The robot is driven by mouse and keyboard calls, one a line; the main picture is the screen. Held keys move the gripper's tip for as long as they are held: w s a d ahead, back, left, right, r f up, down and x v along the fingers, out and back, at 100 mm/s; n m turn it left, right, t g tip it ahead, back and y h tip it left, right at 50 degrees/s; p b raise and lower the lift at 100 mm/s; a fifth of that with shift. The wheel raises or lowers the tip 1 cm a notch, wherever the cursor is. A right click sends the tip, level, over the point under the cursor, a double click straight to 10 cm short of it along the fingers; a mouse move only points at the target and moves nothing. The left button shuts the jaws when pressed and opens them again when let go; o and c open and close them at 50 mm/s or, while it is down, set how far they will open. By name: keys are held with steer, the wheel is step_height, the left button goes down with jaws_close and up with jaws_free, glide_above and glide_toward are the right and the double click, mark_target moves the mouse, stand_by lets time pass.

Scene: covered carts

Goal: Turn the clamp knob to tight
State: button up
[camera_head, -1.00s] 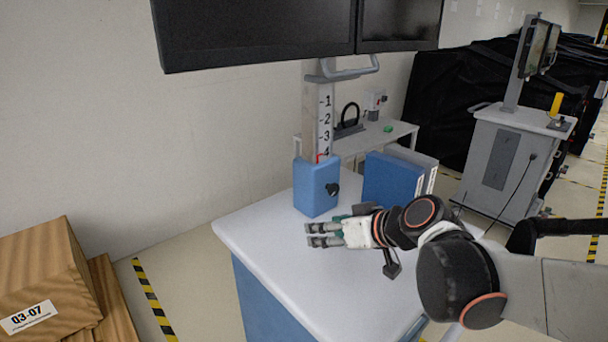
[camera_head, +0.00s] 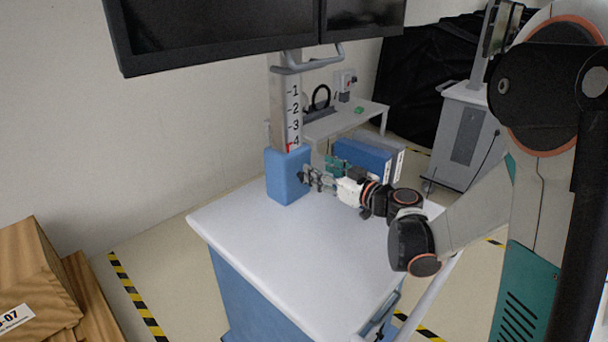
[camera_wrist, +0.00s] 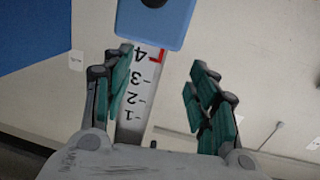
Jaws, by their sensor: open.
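The clamp is a blue block (camera_head: 287,177) at the foot of a column with a numbered scale (camera_head: 291,110). A red mark sits near the 4. The black clamp knob (camera_head: 303,178) is on the block's right face, partly hidden by my fingertips. In the wrist view the knob (camera_wrist: 153,2) is cut by the top edge, on the blue block (camera_wrist: 150,25). My gripper (camera_head: 315,178) is open, its fingers pointing at the knob from the right. In the wrist view the fingers (camera_wrist: 160,75) are spread apart with nothing between them, short of the knob.
Large monitors (camera_head: 220,30) hang above. A small side table (camera_head: 345,120) is behind. The front of the cart top is clear.

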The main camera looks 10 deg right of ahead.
steer(key=shift+t, duration=0.5)
steer(key=f+b, duration=0.1)
steer(key=f, duration=0.1)
steer(key=d+f+b, duration=0.1)
steer(key=f, duration=0.2)
steer(key=w+d+f+b, duration=0.1)
steer(key=f, duration=0.2)
steer(key=shift+w+f, duration=0.1)
steer(key=shift+f, duration=0.1)
steer(key=b+x, duration=0.1)
steer(key=x, duration=0.4)
steer(key=shift+w+a+b, duration=0.1)
steer(key=shift+w+b, duration=0.15)
steer(key=shift+b, duration=0.05)
steer(key=shift+x, duration=0.9)
steer(key=shift+r, duration=0.1)
steer(key=c, duration=1.1)
